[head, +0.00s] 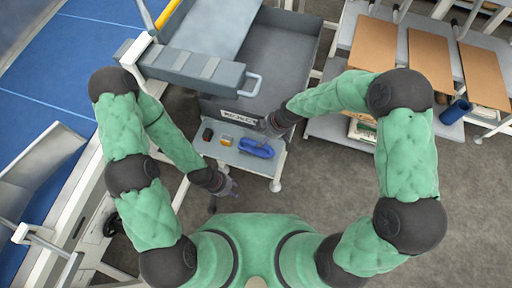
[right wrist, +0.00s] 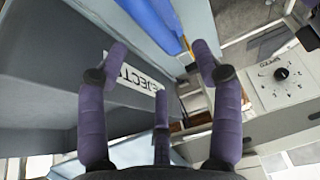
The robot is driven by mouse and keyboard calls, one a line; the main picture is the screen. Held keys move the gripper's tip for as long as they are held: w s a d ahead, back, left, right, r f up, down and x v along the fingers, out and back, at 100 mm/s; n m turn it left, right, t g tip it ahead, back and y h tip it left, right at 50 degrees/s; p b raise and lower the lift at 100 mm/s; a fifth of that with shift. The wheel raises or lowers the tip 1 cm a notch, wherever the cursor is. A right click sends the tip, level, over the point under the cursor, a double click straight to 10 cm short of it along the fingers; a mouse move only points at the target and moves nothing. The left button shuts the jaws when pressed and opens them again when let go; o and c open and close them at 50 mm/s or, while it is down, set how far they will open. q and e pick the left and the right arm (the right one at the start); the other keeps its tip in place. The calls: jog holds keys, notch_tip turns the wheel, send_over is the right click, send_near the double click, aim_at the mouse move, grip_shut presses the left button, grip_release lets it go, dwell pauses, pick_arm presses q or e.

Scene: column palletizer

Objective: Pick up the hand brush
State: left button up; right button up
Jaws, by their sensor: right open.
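A blue oblong thing (head: 256,149), which looks like the hand brush, lies on a small light shelf (head: 237,158) below the grey reject bin. My right gripper (head: 268,130) is just above and beside it in the head view, partly overlapping it; I cannot tell whether they touch.
A small black-and-red item (head: 207,134) and a yellow-orange item (head: 226,140) lie left of the brush on the shelf. The grey bin (head: 283,62) with a reject label (right wrist: 133,76) rises behind. A rack with brown panels (head: 428,62) stands at the right. Floor is clear at lower right.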

aim_at(255, 142)
jog(key=x, duration=0.6)
jog(key=b+x, duration=0.1)
jog(key=x, duration=0.2)
jog(key=shift+w, duration=0.35)
grip_shut()
